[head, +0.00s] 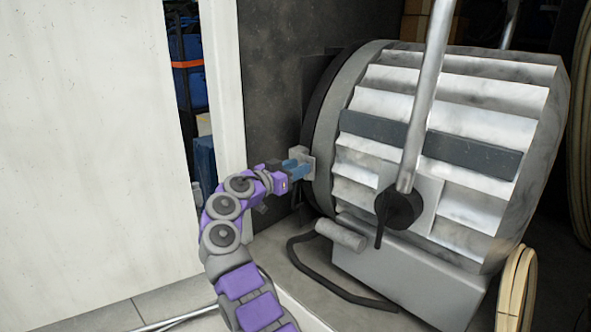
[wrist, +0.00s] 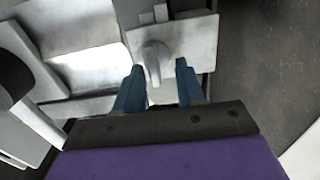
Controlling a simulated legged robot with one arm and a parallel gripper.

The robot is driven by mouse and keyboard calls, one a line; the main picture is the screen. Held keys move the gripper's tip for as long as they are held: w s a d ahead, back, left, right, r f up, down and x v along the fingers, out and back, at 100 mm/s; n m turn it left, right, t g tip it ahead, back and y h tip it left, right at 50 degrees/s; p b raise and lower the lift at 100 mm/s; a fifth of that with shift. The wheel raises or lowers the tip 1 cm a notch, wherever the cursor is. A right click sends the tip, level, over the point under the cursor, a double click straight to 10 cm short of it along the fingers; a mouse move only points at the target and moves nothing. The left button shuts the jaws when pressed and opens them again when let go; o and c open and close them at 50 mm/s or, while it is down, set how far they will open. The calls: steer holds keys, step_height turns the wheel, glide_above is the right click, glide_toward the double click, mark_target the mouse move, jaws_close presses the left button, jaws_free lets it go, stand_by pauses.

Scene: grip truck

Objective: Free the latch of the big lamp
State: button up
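The big lamp (head: 440,150) is a large silver drum with ribbed sides and a dark band, filling the right of the head view. Its latch (wrist: 153,62) is a small light-grey hooked piece on a pale metal plate (wrist: 190,42) in the wrist view. The plate also shows at the lamp's front rim in the head view. My gripper (wrist: 157,82) has two blue fingers set apart, one on each side of the latch's lower end. I cannot tell whether either finger touches it. In the head view my gripper (head: 297,168) is at the plate, and the latch is hidden.
A silver pole (head: 427,90) with a dark knob (head: 398,208) stands in front of the lamp. A black cable (head: 325,285) lies below it. A pale panel (head: 90,140) fills the left.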

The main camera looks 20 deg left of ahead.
steer(key=shift+w+d, duration=0.15)
steer(key=shift+w, duration=0.05)
steer(key=shift+d, duration=0.2)
steer(key=shift+c, duration=0.8)
steer(key=shift+a, duration=0.1)
jaws_close()
